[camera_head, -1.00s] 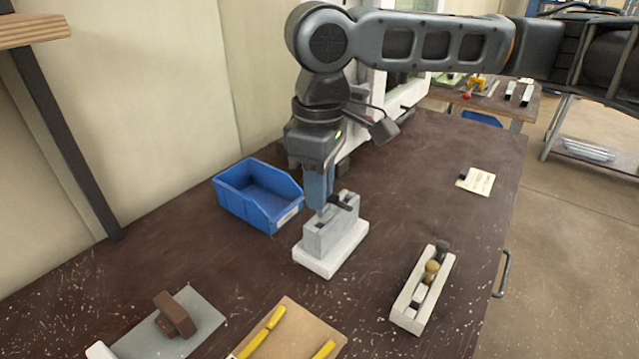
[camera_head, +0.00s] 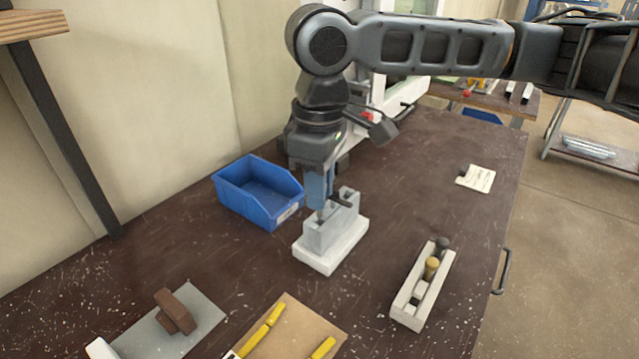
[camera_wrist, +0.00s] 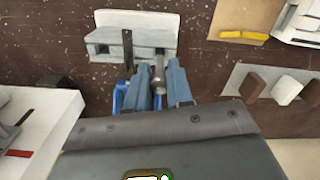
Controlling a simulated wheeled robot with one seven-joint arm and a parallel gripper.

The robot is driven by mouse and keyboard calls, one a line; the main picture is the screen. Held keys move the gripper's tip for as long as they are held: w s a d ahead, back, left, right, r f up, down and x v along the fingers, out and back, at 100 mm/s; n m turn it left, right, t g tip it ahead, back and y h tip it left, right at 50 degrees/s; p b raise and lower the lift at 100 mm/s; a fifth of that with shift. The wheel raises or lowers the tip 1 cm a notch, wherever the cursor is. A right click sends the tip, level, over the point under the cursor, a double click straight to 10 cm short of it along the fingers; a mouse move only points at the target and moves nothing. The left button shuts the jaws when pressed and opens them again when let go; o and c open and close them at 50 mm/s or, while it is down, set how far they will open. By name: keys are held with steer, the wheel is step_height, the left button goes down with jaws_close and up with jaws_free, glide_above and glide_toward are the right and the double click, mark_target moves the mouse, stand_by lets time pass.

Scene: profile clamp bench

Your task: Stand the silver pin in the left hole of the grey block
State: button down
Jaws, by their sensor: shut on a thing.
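The grey block (camera_head: 327,233) stands on a white base (camera_head: 318,263) in the middle of the bench. It also shows at the top of the wrist view (camera_wrist: 146,37). My gripper (camera_head: 320,207) points down at the near left end of the block. In the wrist view my gripper (camera_wrist: 160,82) is shut on the silver pin (camera_wrist: 160,63), which shows between the fingers. The pin overlaps the block's edge there; I cannot tell whether its end is inside a hole. A dark upright piece (camera_wrist: 127,45) stands at the block beside the pin.
A blue bin (camera_head: 232,207) stands close behind my gripper to the left. A white holder (camera_head: 405,309) with knobbed pieces is at the right. A brown clamp piece (camera_head: 176,311) and a tan board with yellow-handled tools (camera_head: 300,318) lie in front.

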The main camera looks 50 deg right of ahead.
mark_target(320, 217)
steer(key=shift+f+b, duration=0.95)
steer(key=shift+f, duration=0.9)
steer(key=c, duration=0.9)
jaws_free()
steer(key=shift+r+p, duration=3.8)
steer(key=shift+r, duration=0.25)
